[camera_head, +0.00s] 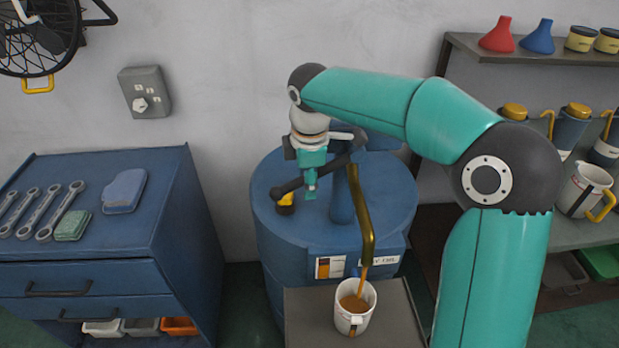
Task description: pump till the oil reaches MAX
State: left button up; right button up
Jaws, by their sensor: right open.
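A blue oil drum (392,205) stands in the middle with a hand pump (341,200) on top. The pump's dark lever (290,186) points to the lower left. A brass spout (363,215) curves down from the pump, and a thin brown stream of oil (363,281) runs from it into a white jug (344,322). Brown oil shows inside the jug; I cannot read a MAX mark. My right gripper (310,192) is open above the drum, pointing down close by the lever; I cannot tell if they touch. My left gripper is not in view.
The jug stands on a grey stand (305,325) before the drum. A blue tool cabinet (165,215) with several wrenches is at the left. A shelf (460,50) with funnels (497,37), tins and jugs is at the right. My right arm crosses in front of it.

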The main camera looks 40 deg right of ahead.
grip_shut()
jog(key=shift+d, duration=0.25)
jog(key=shift+a, duration=0.25)
